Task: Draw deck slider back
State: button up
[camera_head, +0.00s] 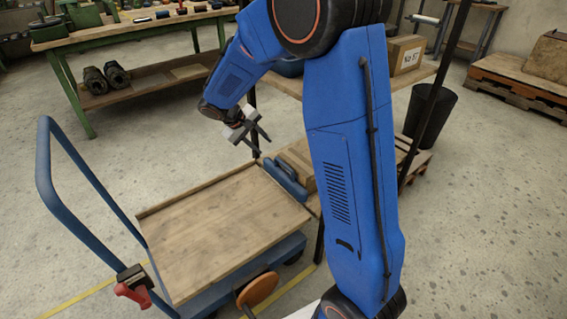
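A blue trolley has a wooden deck (215,230) with a low wooden edge. A blue piece with rounded bars (287,180) sits at the deck's far right end; I cannot tell for certain whether it is the deck slider. My gripper (262,148) is above and a little left of this piece, pointing down and to the right. Its two dark fingers are apart with nothing visible between them. The gripper appears clear of the trolley, though the height gap is hard to judge.
The trolley's blue handle (47,165) rises at left, with a red grip (133,293) below it. An orange disc (258,291) is at the front. A wooden shelf (283,83) with dark posts stands behind my arm. The deck is bare.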

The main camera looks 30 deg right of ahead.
aim_at(284, 165)
jog(key=x, duration=1.7)
jog(key=shift+w+d+f, duration=0.15)
jog(key=shift+f, duration=0.05)
grip_shut()
